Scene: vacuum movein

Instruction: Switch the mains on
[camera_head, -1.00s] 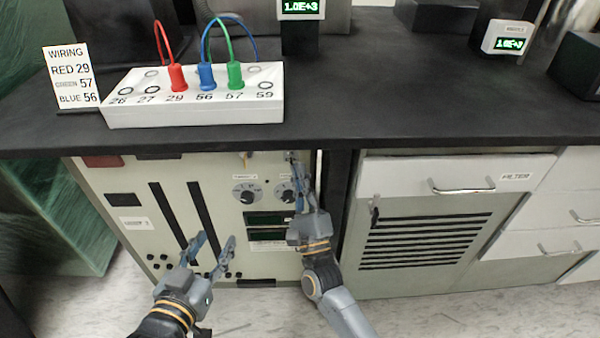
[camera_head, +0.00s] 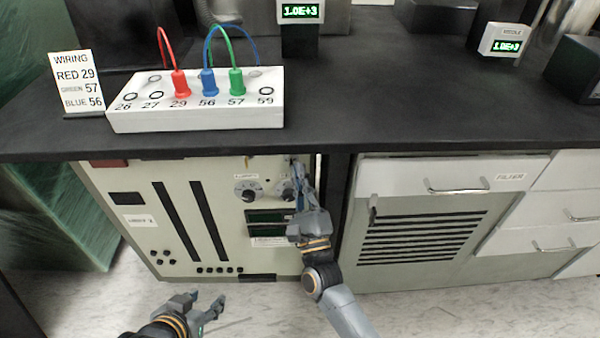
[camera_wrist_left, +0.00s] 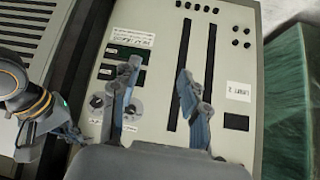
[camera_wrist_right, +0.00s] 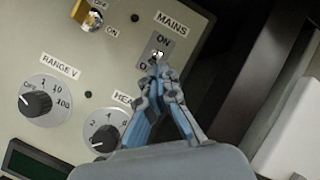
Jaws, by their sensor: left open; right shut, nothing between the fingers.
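The mains switch (camera_wrist_right: 158,54) sits on a small grey plate under the label MAINS in the right wrist view. ON is printed above its pale tip; the lower part of the plate is hidden behind my fingers. My right gripper (camera_wrist_right: 157,68) is shut and empty, its fingertips at the switch's lower side; whether they touch it I cannot tell. In the head view my right gripper (camera_head: 299,168) is at the cabinet's upper right corner, covering the switch. My left gripper (camera_head: 208,298) is open and empty, low in front of the cabinet (camera_head: 225,170).
A yellow toggle (camera_wrist_right: 88,14) and a RANGE V knob (camera_wrist_right: 38,100) are left of the switch. A second knob (camera_wrist_right: 104,134) is close by my right fingers. The black bench top (camera_head: 400,100) overhangs the panel. A terminal block (camera_head: 195,115) with plugged leads stands on it.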

